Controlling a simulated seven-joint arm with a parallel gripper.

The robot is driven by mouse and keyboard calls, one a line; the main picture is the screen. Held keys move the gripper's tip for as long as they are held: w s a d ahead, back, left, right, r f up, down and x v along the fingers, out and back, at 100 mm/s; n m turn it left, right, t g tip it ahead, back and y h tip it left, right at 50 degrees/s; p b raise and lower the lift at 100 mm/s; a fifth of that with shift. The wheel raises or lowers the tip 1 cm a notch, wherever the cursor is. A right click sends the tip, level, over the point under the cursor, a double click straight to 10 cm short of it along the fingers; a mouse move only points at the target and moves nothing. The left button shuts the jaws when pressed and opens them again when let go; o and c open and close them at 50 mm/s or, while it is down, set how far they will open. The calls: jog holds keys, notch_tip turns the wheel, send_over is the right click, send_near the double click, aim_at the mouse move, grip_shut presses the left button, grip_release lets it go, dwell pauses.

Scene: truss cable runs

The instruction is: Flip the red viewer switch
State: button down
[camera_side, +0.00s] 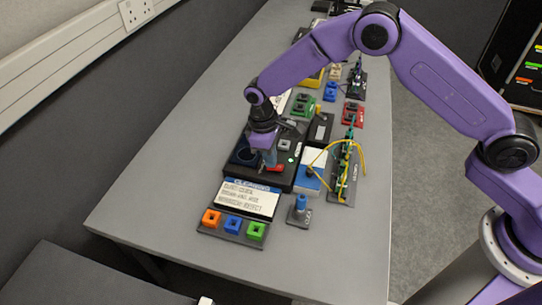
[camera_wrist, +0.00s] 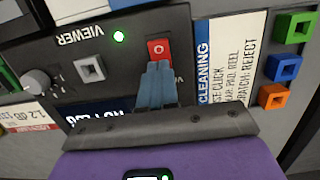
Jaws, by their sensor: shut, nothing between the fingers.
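The red viewer switch (camera_wrist: 158,48) is a red rocker on the black viewer box (camera_wrist: 100,30), marked with a small white symbol. In the side view the red switch (camera_side: 278,167) shows as a small patch beside my gripper. My gripper (camera_wrist: 156,68) is shut and empty, its blue-grey fingertips just below the switch in the wrist view and overlapping its lower edge. I cannot tell whether they touch it. In the side view my gripper (camera_side: 270,160) points down over the box. A green light (camera_wrist: 119,37) glows on the box beside the switch.
A grey knob (camera_wrist: 37,82) and a square grey socket (camera_wrist: 89,68) sit on the box. A cleaning card (camera_side: 247,199) and a block with orange, blue and green sockets (camera_side: 232,226) lie in front. Yellow cable (camera_side: 362,150) loops at the right. Bare table lies left.

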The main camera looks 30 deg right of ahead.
jog(key=shift+s+f, duration=0.1)
jog(key=shift+f, duration=0.4)
jog(key=shift+s+d+r, duration=0.15)
jog(key=shift+s+d, duration=0.4)
jog(key=shift+d, duration=0.1)
jog(key=shift+r, duration=0.1)
notch_tip(320, 180, up, 15)
jog(key=w+a, duration=0.1)
jog(key=a, duration=0.1)
jog(key=shift+w+f, duration=0.2)
jog(key=shift+w, duration=0.15)
jog(key=shift+s+d, duration=0.1)
